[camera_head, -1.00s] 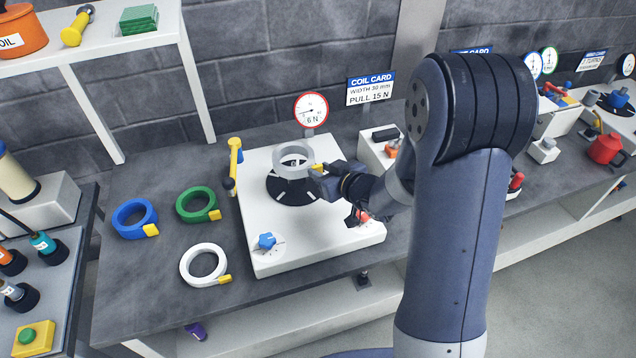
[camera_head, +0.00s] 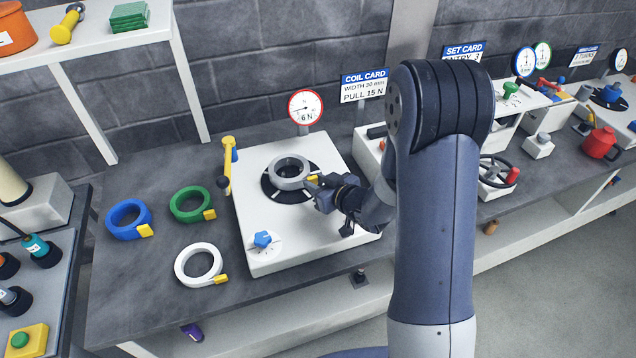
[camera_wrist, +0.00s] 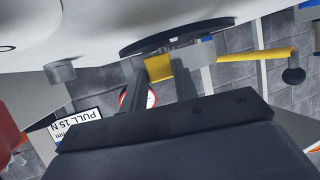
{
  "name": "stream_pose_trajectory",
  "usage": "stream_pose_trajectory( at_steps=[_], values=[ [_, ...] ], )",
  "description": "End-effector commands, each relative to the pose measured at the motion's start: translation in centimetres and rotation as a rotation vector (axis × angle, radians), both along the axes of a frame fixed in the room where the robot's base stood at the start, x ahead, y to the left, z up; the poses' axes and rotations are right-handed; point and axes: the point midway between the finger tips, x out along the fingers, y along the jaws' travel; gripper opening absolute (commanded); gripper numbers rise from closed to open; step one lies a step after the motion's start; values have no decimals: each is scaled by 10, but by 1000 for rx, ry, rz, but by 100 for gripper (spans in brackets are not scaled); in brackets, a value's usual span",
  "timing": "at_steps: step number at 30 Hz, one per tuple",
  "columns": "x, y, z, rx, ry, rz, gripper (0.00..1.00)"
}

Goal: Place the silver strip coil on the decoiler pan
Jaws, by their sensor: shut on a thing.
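The silver strip coil (camera_head: 291,180), a grey ring with a yellow tab, is level over the black decoiler pan (camera_head: 271,194) on the white machine. It looks down at the pan; I cannot tell whether it fully rests there. My gripper (camera_head: 315,181) is at the coil's right side, shut on the yellow tab (camera_head: 312,178). In the wrist view, which is upside down, the yellow tab (camera_wrist: 158,67) is between the fingers, with the grey coil (camera_wrist: 192,57) beyond and the dark pan (camera_wrist: 180,36) close against it.
Blue (camera_head: 115,226), green (camera_head: 176,204) and white (camera_head: 183,274) coils lie on the bench to the left. A yellow-handled arm (camera_head: 228,165) stands at the machine's left edge. A blue star knob (camera_head: 262,240) is at the front. A dial (camera_head: 305,106) and coil card (camera_head: 364,87) stand behind.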

Motion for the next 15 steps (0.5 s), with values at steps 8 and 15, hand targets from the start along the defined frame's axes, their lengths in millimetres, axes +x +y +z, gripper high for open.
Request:
stream_pose_trajectory(
  at_steps=[8, 15],
  values=[
    [-1, 0, -11, -2, 4, 1, 0],
    [-3, 0, -14, -7, 14, 2, 42]
  ],
)
